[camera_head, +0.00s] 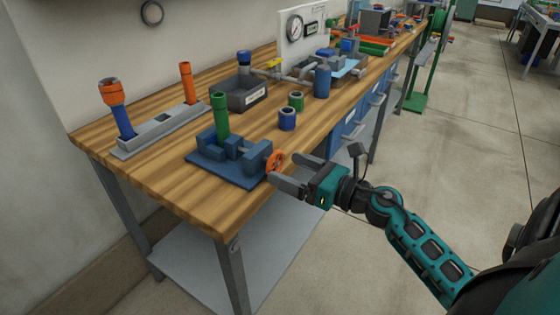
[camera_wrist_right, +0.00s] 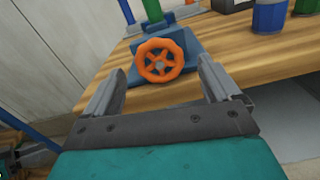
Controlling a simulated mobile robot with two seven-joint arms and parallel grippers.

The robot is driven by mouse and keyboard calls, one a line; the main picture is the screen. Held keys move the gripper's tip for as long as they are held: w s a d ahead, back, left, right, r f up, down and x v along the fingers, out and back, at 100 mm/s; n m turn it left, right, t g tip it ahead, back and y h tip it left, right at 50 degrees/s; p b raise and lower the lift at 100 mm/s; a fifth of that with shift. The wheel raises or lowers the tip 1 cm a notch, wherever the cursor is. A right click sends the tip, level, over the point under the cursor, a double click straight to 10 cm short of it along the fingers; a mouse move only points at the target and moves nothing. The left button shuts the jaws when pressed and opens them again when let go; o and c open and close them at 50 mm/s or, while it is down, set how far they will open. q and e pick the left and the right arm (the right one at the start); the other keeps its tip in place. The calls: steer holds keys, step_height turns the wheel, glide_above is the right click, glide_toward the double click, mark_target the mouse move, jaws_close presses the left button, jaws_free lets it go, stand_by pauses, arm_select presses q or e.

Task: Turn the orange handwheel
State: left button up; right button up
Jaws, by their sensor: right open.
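The orange handwheel (camera_head: 275,161) sits on the right side of a blue vise-like fixture (camera_head: 228,158) near the front edge of the wooden bench. In the right wrist view the spoked handwheel (camera_wrist_right: 160,61) faces me, slightly left of centre between the fingers. My right gripper (camera_head: 290,174) is open, with its fingers pointing at the wheel. In the right wrist view the gripper (camera_wrist_right: 160,85) has a finger on each side of the wheel, with visible gaps. I cannot tell whether the fingertips reach the wheel's plane. A green cylinder (camera_head: 220,115) stands upright in the fixture.
On the wooden bench (camera_head: 165,183) are a grey rack (camera_head: 160,130) with coloured handles, a grey bin (camera_head: 238,95), a blue cup (camera_head: 287,119) and a green cup (camera_head: 296,100). A gauge panel (camera_head: 301,32) stands behind.

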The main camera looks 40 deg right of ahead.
mark_target(278, 164)
steer(key=shift+x, duration=1.1)
steer(key=shift+w+a, duration=0.25)
steer(key=shift+w, duration=0.25)
steer(key=shift+c, duration=0.5)
steer(key=c, duration=1)
steer(key=shift+o, duration=0.2)
steer(key=shift+p, duration=0.3)
